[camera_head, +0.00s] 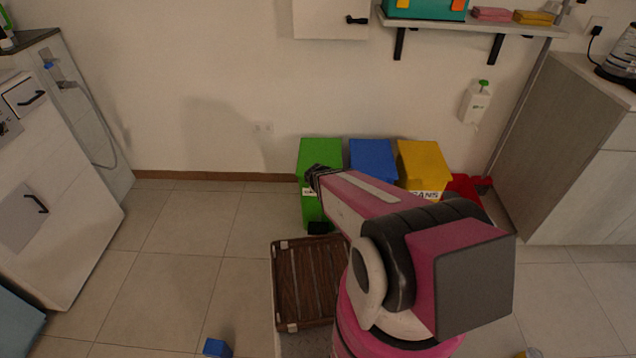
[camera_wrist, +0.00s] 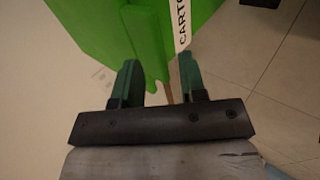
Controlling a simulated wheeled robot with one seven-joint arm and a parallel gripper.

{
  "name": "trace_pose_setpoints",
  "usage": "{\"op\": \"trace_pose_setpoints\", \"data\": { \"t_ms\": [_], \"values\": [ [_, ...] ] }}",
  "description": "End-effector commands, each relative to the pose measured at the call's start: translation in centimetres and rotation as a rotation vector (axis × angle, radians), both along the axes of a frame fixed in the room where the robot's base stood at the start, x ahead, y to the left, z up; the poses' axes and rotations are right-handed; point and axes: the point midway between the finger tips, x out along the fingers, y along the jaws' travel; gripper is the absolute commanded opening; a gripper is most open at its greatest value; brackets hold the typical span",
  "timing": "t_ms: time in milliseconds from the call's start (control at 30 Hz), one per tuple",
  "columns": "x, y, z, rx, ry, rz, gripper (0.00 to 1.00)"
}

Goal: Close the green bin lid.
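The green bin (camera_head: 313,205) stands by the back wall at the left end of a row of bins. Its green lid (camera_head: 320,150) looks down and about level with the neighbouring lids; a small gap cannot be ruled out. My gripper (camera_head: 318,178) is at the bin's upper front, partly hiding its label. In the wrist view my gripper's two dark green fingers (camera_wrist: 158,82) are apart, with a green edge (camera_wrist: 152,70) of the bin or lid showing between and just beyond them. I cannot tell whether they touch it. A white "CARTO" label (camera_wrist: 183,22) shows on the bin.
A blue bin (camera_head: 372,156) and a yellow bin (camera_head: 422,160) stand close on the right. A brown slatted crate (camera_head: 281,287) lies on the floor in front. A small blue block (camera_head: 216,347) lies nearer. The floor to the left is clear.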

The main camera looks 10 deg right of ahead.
Motion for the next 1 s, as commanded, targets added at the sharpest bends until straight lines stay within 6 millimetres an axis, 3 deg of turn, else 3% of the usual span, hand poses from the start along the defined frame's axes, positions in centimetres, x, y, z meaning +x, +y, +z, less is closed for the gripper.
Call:
{"op": "trace_pose_setpoints", "data": {
  "t_ms": [100,333,1000],
  "values": [
    [-2.3,0.3,2.6,-0.001,-0.006,0.004,0.38],
    [-4.6,0.7,5.5,0.000,-0.014,0.010,0.38],
    [-5.0,0.3,6.4,0.025,-0.001,-0.042,0.38]
  ]
}}
